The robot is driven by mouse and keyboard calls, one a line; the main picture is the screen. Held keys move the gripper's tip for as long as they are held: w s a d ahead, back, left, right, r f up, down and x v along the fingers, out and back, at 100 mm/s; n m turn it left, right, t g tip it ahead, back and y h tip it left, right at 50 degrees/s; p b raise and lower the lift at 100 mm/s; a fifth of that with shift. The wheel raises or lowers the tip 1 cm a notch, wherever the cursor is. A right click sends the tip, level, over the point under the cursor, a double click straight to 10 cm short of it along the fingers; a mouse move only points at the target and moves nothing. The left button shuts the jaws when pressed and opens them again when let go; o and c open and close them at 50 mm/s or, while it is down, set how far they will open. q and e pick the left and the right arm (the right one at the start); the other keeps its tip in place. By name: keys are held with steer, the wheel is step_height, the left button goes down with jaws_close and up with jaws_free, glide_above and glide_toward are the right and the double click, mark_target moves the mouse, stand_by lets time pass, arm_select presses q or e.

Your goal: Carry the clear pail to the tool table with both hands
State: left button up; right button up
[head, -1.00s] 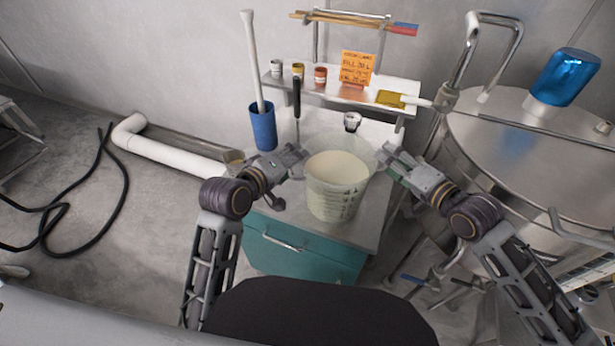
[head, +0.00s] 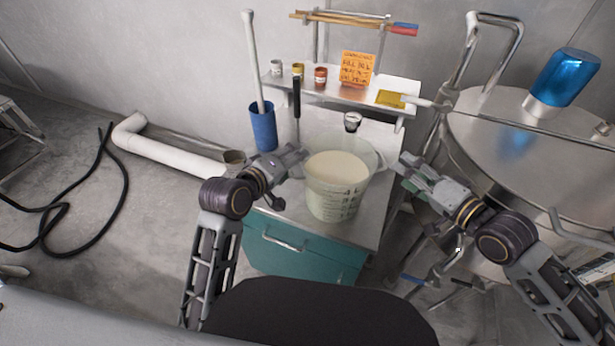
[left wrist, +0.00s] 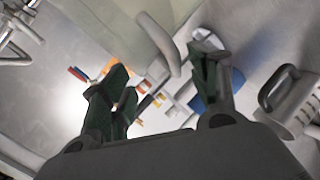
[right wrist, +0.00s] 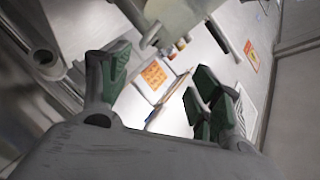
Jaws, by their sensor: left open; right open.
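The clear pail (head: 335,188) holds a pale, cream-coloured content and stands upright on the tool table (head: 365,228), the grey top above a teal cabinet. My left gripper (head: 301,156) is open right at the pail's left rim; I cannot tell whether it touches. My right gripper (head: 407,168) is open and empty, with a gap between it and the pail's right side. In the left wrist view the open fingers (left wrist: 165,95) show green pads. In the right wrist view the open fingers (right wrist: 160,85) have nothing between them.
A blue cup with a long paddle (head: 262,128) stands behind the pail at left. A shelf (head: 340,92) with small jars and an orange note (head: 357,68) stands at the back. A large steel tank (head: 500,150) is close at right. A white pipe (head: 170,148) lies on the left.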

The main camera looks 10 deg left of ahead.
steer(key=shift+v, duration=1.45)
steer(key=shift+r, duration=0.1)
